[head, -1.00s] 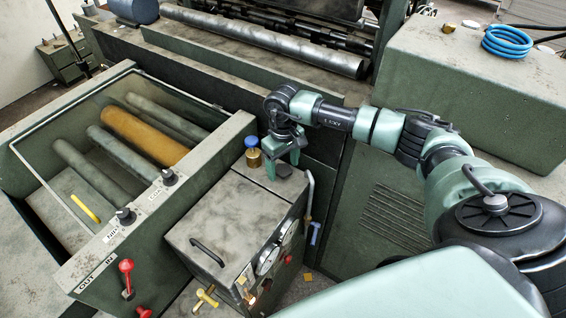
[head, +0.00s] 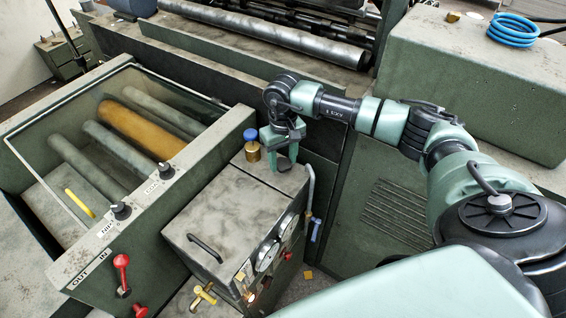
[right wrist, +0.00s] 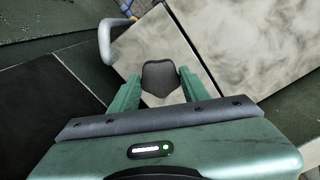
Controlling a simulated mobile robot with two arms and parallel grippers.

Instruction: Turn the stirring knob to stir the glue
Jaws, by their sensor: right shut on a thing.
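The stirring knob (head: 284,163) is a dark, lobed knob on the top rear of the grey-green glue box (head: 225,218). My right gripper (head: 281,158) reaches down to it from above, its green fingers on either side. In the right wrist view the dark knob (right wrist: 160,78) sits between the two fingertips (right wrist: 160,84), and the gripper is shut on it. The sides of the knob are partly hidden by the fingers. My left gripper is not in view.
A brass fitting with a blue cap (head: 251,145) stands close to the left of the gripper. A grey bent pipe (head: 310,188) rises at the box's right edge. A black handle (head: 205,248) is on the box lid. The roller unit (head: 63,262) lies left.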

